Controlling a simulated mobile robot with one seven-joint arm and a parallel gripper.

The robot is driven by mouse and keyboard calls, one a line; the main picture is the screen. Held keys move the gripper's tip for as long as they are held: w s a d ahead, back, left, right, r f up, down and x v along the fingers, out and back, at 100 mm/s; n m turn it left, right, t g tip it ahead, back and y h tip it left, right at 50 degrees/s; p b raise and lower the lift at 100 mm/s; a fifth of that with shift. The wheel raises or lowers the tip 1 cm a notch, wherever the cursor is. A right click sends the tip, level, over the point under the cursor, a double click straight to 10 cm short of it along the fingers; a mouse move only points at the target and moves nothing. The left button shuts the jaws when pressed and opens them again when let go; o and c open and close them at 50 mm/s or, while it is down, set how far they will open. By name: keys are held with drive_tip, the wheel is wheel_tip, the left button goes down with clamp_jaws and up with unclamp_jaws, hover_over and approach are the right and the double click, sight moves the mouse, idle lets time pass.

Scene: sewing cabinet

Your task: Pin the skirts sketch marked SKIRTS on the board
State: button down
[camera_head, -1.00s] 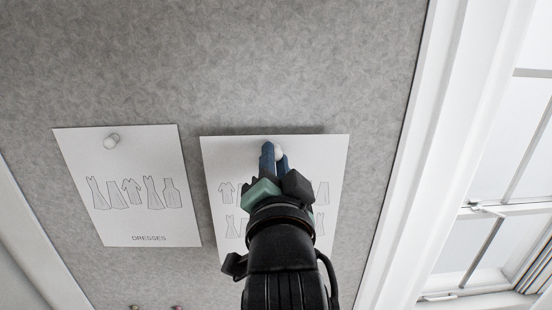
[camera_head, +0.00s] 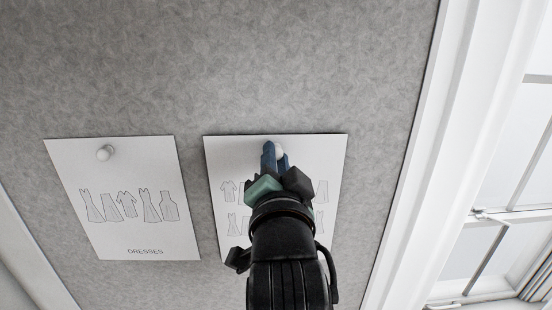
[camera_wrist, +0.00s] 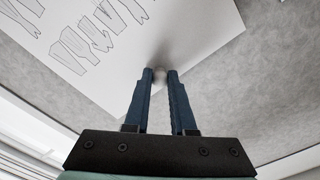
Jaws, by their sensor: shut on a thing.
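A white sheet (camera_head: 217,165) with rows of small garment drawings is in front of the grey board, right of centre in the head view. My gripper and forearm cover its lower middle, so any printed title is hidden. My gripper (camera_head: 274,153) is shut on a white pin (camera_head: 280,153) at the sheet's top middle. The wrist view also shows the pin (camera_wrist: 160,72) between the two blue fingertips, near the edge of the sheet (camera_wrist: 130,58). I cannot tell whether the sheet lies flat against the board (camera_head: 250,70).
A sheet marked DRESSES (camera_head: 148,232) is on the board to the left, with a white pin (camera_head: 105,153) near its top. A white window frame (camera_head: 440,200) stands at the right. The board above both sheets is bare.

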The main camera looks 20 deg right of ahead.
drive_tip(key=shift+w+d, duration=0.1)
drive_tip(key=shift+w, duration=0.2)
idle(0.4)
drive_tip(key=c, duration=0.7)
unclamp_jaws()
drive_tip(key=shift+p+v, duration=5.15)
drive_tip(key=shift+v, duration=1.35)
